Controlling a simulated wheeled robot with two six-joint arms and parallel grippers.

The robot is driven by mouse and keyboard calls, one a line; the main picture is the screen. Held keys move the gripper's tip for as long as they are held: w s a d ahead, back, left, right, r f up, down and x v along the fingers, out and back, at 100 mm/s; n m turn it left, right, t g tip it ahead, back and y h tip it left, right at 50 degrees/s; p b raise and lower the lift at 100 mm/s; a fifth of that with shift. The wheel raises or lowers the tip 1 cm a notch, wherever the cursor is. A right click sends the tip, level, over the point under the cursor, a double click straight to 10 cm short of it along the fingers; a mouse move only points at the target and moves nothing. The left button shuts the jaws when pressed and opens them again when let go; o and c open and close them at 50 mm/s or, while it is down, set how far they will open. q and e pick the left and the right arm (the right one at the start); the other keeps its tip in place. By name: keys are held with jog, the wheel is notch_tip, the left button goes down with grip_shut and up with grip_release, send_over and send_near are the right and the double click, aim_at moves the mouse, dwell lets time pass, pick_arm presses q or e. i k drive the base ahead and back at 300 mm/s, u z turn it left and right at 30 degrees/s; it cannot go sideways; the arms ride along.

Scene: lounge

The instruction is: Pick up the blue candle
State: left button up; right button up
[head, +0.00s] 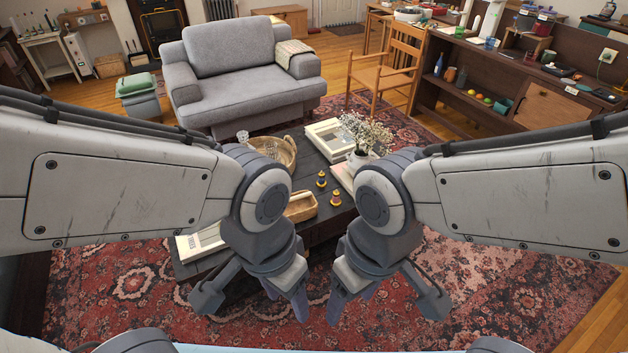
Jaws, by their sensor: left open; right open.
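I cannot clearly make out a blue candle in the head view. My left gripper (286,300) is open and points down in front of the table, over the rug. My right gripper (350,300) is open beside it, also pointing down. Neither touches anything that I can see. My arms hide parts of the table.
The table also bears a wicker basket (286,151), a vase of white flowers (359,157), a wicker tray (301,207) and books (201,242). A grey armchair (240,95) stands behind it. A wooden chair (388,72) is at the back right. The patterned rug (500,290) is clear.

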aim_at(321, 183)
jog(key=z, duration=0.25)
jog(key=i, duration=0.35)
jog(key=z, duration=0.85)
jog(key=i, duration=1.7)
jog(key=u, duration=0.7)
jog(key=i, duration=0.6)
jog(key=u, duration=1.1)
jog(key=i, duration=0.35)
jog(key=u, duration=0.3)
